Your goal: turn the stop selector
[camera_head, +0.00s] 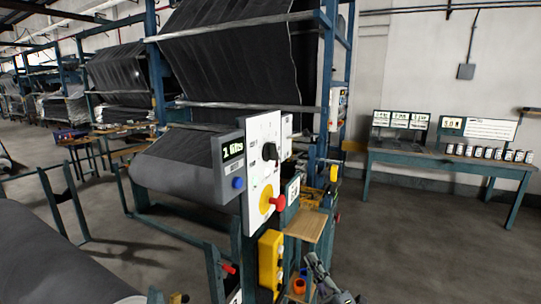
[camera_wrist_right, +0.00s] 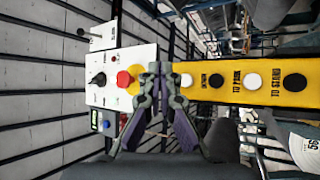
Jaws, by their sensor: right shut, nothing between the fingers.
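A white control panel (camera_head: 262,180) stands upright at the middle of the head view. It carries a black rotary knob (camera_head: 269,152), and below that a red knob (camera_head: 277,203) on a yellow disc. The panel's small labels cannot be read, so I cannot tell which one is the stop selector. In the right wrist view, the black knob (camera_wrist_right: 98,79) and red knob (camera_wrist_right: 125,78) lie left of my fingertips. My right gripper (camera_head: 311,258) is below and right of the panel. In its wrist view the gripper (camera_wrist_right: 159,68) is shut and empty. My left gripper is not visible.
A yellow button box (camera_head: 270,260) hangs below the panel; its buttons (camera_wrist_right: 253,80) show close by in the wrist view. A display box (camera_head: 229,163) adjoins the panel's left. A large grey roll (camera_head: 180,168) lies behind. A bench (camera_head: 440,165) stands at right, with free floor before it.

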